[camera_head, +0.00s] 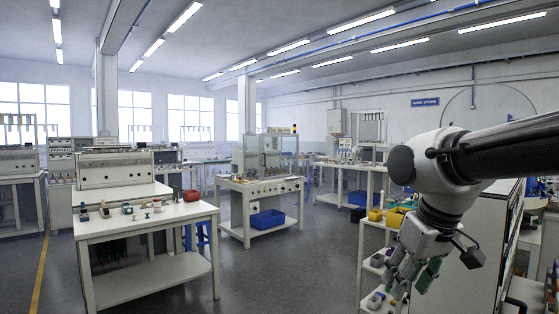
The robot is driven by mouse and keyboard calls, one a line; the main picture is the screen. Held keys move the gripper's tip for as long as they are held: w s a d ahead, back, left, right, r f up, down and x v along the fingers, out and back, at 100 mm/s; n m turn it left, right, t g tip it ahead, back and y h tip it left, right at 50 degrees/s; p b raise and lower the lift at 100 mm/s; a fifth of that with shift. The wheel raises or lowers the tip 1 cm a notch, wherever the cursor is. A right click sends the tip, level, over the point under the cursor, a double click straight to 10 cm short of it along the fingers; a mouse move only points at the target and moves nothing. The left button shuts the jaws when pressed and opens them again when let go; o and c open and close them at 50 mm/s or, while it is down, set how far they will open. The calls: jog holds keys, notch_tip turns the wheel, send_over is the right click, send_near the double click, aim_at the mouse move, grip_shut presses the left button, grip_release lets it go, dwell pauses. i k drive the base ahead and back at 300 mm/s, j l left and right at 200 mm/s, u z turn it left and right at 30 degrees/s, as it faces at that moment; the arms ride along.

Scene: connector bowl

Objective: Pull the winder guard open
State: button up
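A bench machine with clear upright panels (270,152) stands on a white table in the middle distance. The panels may be the winder guard, but it is too small to be sure, and I cannot tell whether it is open or shut. My gripper (410,279) hangs fingers down at the lower right, well apart from that machine and nearer to me. A green part shows at its fingers; I cannot tell whether it is held, part of the gripper or behind it.
A white workbench (150,222) with small parts and a red container (191,195) stands at the left front. A blue bin (267,219) sits on the machine table's lower shelf. Shelves with yellow bins (394,217) stand close behind my gripper. Grey floor between is clear.

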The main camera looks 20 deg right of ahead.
aim_at(263, 155)
jog(key=i+z, duration=0.25)
jog(key=i, duration=6.1)
jog(key=i+z, duration=0.1)
jog(key=i, duration=1.95)
